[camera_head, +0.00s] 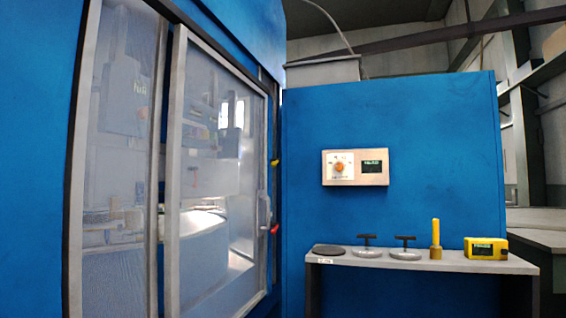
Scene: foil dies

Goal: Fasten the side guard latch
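The side guard (176,180) is a grey-framed, see-through sliding door on the blue machine at the left. A light vertical handle (263,211) is on its right edge. Just right of the handle, a small red part (274,229) sticks out by the door post; it may be the latch. A small yellow part (274,162) sits higher on the same post. Both are too small to tell whether anything is fastened. My gripper is not in view.
A grey bench (440,262) at the right carries a dark disc (328,249), two discs with dark knobs (367,251), a yellow-topped tool (436,236) and a yellow box with a display (485,248). A control panel (355,167) is on the blue wall (440,120) behind.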

